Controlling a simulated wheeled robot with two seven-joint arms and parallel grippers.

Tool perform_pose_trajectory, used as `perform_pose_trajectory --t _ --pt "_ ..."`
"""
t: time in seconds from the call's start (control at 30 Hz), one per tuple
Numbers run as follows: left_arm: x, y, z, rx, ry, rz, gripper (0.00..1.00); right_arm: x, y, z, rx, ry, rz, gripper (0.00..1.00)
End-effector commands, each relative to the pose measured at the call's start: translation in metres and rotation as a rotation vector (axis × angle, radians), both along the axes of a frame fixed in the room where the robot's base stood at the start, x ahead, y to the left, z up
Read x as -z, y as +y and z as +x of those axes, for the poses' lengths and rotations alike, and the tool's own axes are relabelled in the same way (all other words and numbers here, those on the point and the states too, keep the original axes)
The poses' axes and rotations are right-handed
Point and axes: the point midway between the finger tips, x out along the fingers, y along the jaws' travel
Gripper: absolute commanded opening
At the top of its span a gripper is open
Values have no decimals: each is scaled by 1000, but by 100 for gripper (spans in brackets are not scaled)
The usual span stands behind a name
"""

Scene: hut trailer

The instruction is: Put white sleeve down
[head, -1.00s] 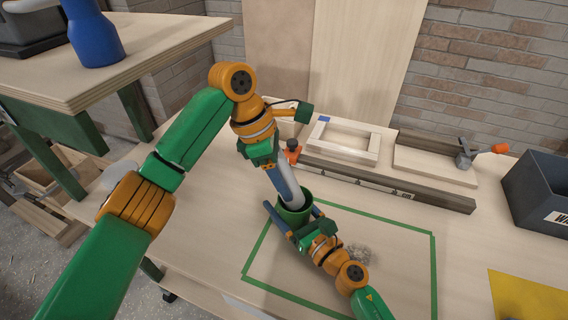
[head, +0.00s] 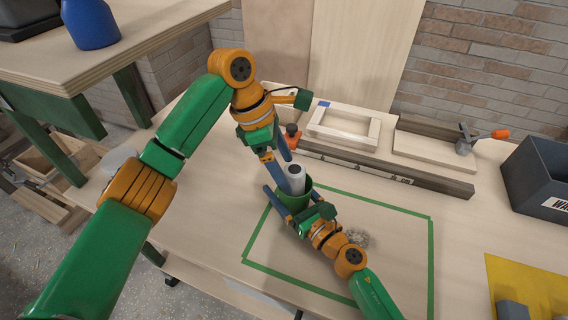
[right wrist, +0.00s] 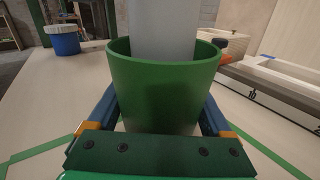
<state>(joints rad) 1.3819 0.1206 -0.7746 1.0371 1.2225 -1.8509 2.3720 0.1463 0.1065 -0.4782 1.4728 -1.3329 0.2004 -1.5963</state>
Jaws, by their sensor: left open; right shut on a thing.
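The white sleeve (head: 296,177) stands in the green cup (head: 297,202), its dark open end facing up. In the right wrist view the white sleeve (right wrist: 163,30) rises from inside the green cup (right wrist: 163,85); its lower end is hidden by the cup wall. My right gripper (head: 291,194) is shut on the green cup, with a blue finger along each side. My left gripper (head: 278,168) is open, with its blue fingers just behind and left of the sleeve. I cannot tell whether a finger still touches the sleeve.
A green tape outline (head: 430,260) marks the bench under the cup. Behind it are a long dark rail (head: 390,172), a pale wooden frame (head: 344,128) and an orange-handled clamp (head: 470,141). A dark bin (head: 541,177) and a yellow mat (head: 530,283) lie right. Grey crumbs (head: 357,237) lie near my right arm.

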Motion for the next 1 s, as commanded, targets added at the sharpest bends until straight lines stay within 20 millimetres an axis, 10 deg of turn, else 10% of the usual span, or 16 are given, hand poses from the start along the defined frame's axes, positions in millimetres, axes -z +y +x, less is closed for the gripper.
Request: perform_pose_trajectory --t 0.77,0.8,1.0 --pt "0 34 -1 0 0 0 89 0 0 0 0 0 0 29" --pt "0 34 -1 0 0 0 89 0 0 0 0 0 0 87" --pt "0 34 -1 0 0 0 89 0 0 0 0 0 0 100"
